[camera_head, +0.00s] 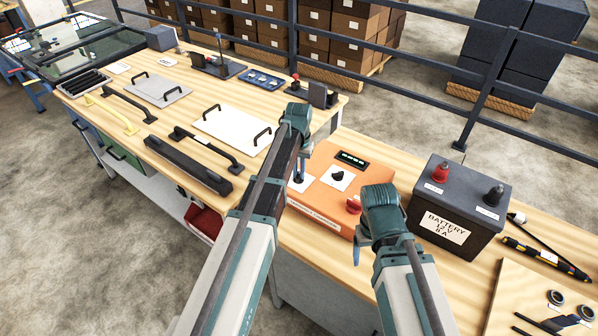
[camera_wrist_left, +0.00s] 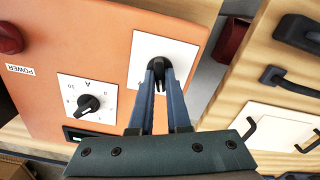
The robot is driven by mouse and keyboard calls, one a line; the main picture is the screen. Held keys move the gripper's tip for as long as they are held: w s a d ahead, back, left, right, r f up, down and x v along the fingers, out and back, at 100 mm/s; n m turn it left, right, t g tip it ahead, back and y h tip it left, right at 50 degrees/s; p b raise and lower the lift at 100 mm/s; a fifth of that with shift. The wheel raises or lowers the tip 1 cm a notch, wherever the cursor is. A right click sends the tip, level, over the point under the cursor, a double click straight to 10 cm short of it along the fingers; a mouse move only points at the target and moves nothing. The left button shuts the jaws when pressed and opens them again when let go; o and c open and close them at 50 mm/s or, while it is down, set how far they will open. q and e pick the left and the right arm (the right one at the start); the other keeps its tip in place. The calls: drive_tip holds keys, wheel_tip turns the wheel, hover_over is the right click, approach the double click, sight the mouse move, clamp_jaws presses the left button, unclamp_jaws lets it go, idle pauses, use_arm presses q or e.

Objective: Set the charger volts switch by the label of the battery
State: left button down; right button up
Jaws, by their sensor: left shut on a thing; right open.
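The orange charger (camera_head: 322,207) lies on the wooden bench, with a green-lit display (camera_head: 352,160), a black dial (camera_head: 338,176) and a red knob (camera_head: 353,204). My left gripper (camera_head: 299,178) is at the charger's left white plate. In the left wrist view its fingers (camera_wrist_left: 159,84) are shut on a black knob (camera_wrist_left: 158,65) on that white plate (camera_wrist_left: 183,50); the plate's markings cannot be read. The other dial (camera_wrist_left: 88,103), marked A, is clear of the fingers. The dark battery (camera_head: 447,190) has a label (camera_head: 444,228) reading BATTERY 12 V 8 A. My right gripper (camera_head: 357,252) is open beside the charger's front right corner.
A black and yellow pen-like tool (camera_head: 545,258) lies right of the battery. A wooden board (camera_head: 515,290) with small parts is at the lower right. Handles and plates (camera_head: 232,128) lie on the bench at left. A dark railing (camera_head: 490,85) runs behind.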

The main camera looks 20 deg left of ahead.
use_arm(q)
drive_tip(key=shift+n, duration=1)
drive_tip(key=c, duration=0.9)
unclamp_jaws()
wheel_tip(320, 180, up, 14)
drive_tip(key=p, duration=1.4)
drive_tip(key=shift+f, duration=0.1)
drive_tip(key=shift+s+f, duration=0.1)
